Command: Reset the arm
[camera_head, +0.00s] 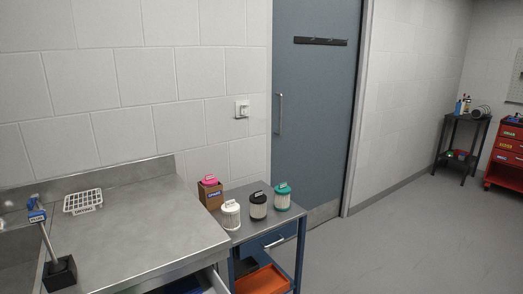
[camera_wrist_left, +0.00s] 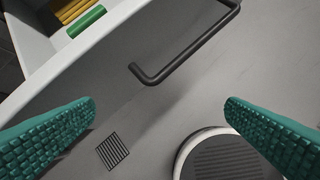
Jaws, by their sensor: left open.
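My left gripper (camera_wrist_left: 160,102) shows in the left wrist view as two green, ribbed fingers spread wide apart. Neither of my arms shows in the head view, and my right gripper is in no view.
A steel counter (camera_head: 150,222) carries a white rack (camera_head: 83,201) and a black-based stand (camera_head: 60,273). A drawer below is partly open. A blue cart (camera_head: 262,213) holds several lidded containers. Floor (camera_head: 410,240) to the right is clear, before a red cabinet (camera_head: 505,155).

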